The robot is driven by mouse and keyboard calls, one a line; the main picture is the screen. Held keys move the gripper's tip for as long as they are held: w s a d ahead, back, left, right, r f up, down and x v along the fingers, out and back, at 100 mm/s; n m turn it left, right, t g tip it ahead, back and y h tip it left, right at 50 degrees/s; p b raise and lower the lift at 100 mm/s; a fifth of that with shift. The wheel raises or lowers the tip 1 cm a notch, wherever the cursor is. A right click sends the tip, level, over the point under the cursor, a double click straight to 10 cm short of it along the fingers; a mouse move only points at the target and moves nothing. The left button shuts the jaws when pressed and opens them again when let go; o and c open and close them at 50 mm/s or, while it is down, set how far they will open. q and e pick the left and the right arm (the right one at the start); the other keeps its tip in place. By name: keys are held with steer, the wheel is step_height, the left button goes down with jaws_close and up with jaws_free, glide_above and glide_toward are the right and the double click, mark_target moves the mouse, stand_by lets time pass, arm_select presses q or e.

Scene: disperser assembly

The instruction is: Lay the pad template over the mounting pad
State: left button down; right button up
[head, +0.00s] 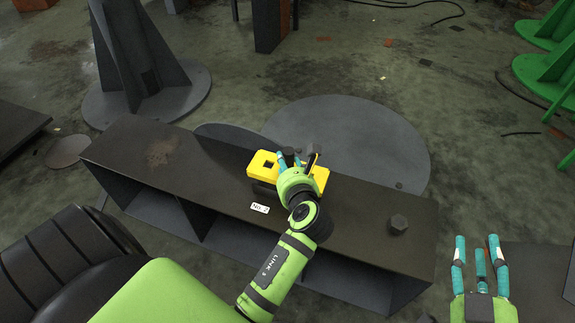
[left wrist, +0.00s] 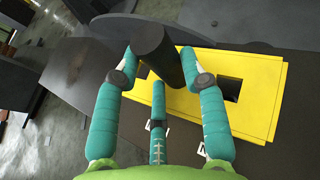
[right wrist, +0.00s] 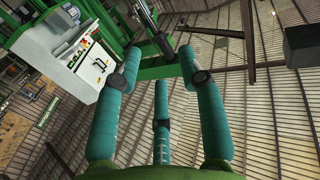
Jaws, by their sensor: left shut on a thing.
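The pad template is a yellow plate (head: 258,168) with square holes and a dark upright cylindrical handle. It also shows in the left wrist view (left wrist: 262,98), with the handle (left wrist: 158,52) between the fingers. My left gripper (head: 298,157) is shut on this handle. A dark block, apparently the mounting pad (head: 262,188), shows under the plate's near left edge. Most of it is hidden by the plate and my gripper. I cannot tell whether the plate rests on it or hovers just above. My right gripper (head: 480,252) is open and empty at the lower right, far from the template.
A large round plate (head: 370,135) lies behind. A conical stand (head: 150,80) is at the back left. The beam's left top is clear.

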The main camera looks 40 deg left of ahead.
arm_select(q)
steer(key=shift+f+b, duration=0.3)
steer(key=shift+b, duration=0.2)
steer(key=shift+f, duration=0.15)
steer(key=shift+f+b, duration=0.4)
steer(key=shift+f, duration=0.65)
arm_select(e)
steer(key=s+a+r+n+t+y, duration=0.1)
steer(key=s+a+r+t+y, duration=0.1)
steer(key=r, duration=0.8)
steer(key=shift+s+a+r+n+t+y, duration=0.2)
steer(key=shift+s+n+t+y, duration=0.2)
steer(key=shift+s+t+y, duration=0.95)
steer(key=shift+w+t+h, duration=0.25)
steer(key=shift+w+t, duration=0.1)
steer(key=shift+w, duration=0.1)
arm_select(q)
steer(key=shift+d+p, duration=0.1)
steer(key=shift+p, duration=1.1)
arm_select(e)
steer(key=shift+r, duration=1.2)
arm_select(q)
steer(key=shift+f+p, duration=0.45)
steer(key=shift+f, duration=0.3)
arm_select(e)
steer(key=shift+r, duration=0.45)
